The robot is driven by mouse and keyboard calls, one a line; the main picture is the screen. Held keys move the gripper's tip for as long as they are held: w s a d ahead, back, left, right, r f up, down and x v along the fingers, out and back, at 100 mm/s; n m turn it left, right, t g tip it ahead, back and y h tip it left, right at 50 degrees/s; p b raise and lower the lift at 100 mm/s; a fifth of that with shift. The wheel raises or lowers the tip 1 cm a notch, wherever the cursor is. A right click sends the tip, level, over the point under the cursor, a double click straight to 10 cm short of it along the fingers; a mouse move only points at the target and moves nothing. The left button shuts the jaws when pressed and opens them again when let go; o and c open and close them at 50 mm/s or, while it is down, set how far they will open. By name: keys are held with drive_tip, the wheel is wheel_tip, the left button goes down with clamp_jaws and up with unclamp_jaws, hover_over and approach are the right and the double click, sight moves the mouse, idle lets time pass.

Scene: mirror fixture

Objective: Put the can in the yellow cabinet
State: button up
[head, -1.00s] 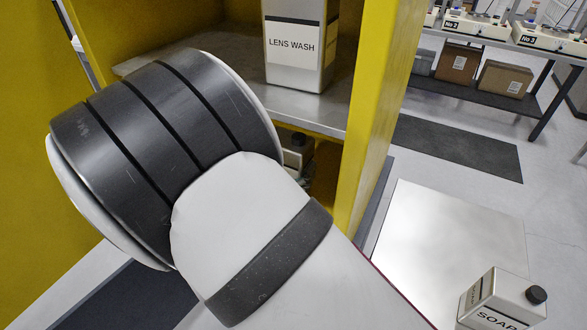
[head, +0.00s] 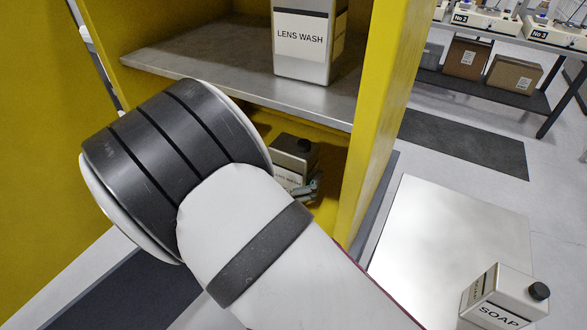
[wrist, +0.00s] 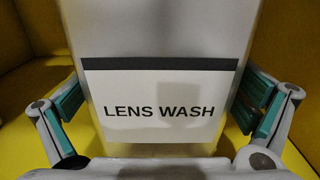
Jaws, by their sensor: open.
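The yellow cabinet (head: 376,140) is open at the front, with a grey metal shelf (head: 220,72). A white can (head: 292,160) with a dark top and black cap is in the lower compartment, partly hidden by my arm. It fills the middle of the wrist view (wrist: 165,40), where its label reads LENS WASH. My gripper (wrist: 168,105) is open, with one teal-padded finger on each side of this can. In the head view only a bit of a finger shows beside the can. I cannot tell whether the pads touch it. The can's base is hidden.
Another LENS WASH can (head: 304,62) stands on the shelf above. The cabinet's right side panel is close to my arm. A bench with boxes is behind.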

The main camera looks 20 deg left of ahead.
drive_tip(key=shift+r, duration=0.1)
drive_tip(key=shift+s+a, duration=0.1)
drive_tip(key=shift+s, duration=0.15)
drive_tip(key=s, duration=1.1)
drive_tip(key=shift+s+a+b, duration=0.25)
drive_tip(key=shift+a+b, duration=0.05)
drive_tip(key=shift+a, duration=0.05)
drive_tip(key=shift+r, duration=0.1)
